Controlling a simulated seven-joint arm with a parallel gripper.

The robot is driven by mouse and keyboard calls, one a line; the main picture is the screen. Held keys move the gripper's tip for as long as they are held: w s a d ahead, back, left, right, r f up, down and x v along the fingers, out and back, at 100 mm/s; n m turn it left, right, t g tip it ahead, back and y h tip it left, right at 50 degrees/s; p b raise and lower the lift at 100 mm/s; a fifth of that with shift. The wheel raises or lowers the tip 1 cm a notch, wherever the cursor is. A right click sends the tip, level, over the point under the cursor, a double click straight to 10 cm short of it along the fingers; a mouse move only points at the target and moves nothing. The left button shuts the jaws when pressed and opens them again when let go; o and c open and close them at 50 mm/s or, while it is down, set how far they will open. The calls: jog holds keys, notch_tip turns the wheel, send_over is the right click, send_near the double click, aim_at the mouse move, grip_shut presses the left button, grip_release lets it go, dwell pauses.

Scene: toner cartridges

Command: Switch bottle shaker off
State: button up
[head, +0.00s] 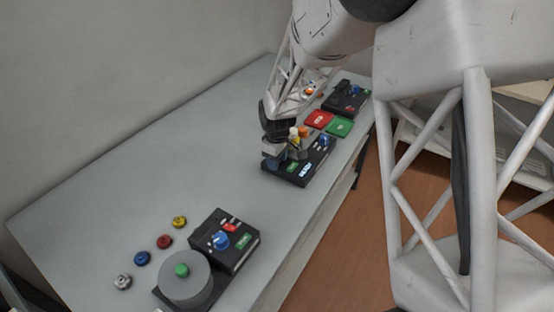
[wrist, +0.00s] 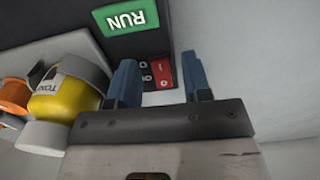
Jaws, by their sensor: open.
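The black device with the yellow toner bottle (head: 294,134), which looks like the bottle shaker (head: 312,167), stands mid-table in the head view. It has a blue knob (head: 324,141) and lit displays. My gripper (head: 273,161) is open over its left end. In the wrist view the blue fingers of my gripper (wrist: 160,80) are spread to either side of a small red switch (wrist: 162,70) with white marks, partly hidden by the gripper body. A green RUN sign (wrist: 132,24) is lit above it. The yellow bottle (wrist: 58,92) lies left of the fingers; contact cannot be told.
A red pad (head: 319,120) and a green pad (head: 338,127) lie behind the shaker, with another black device (head: 347,100) beyond. A black control box (head: 225,240) and a grey round machine (head: 185,283) stand in front, beside several coloured caps (head: 165,241). The table's middle is clear.

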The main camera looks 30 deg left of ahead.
grip_shut()
jog(key=shift+a+h, duration=0.1)
jog(key=shift+h, duration=0.7)
jog(key=shift+r, duration=0.1)
grip_release()
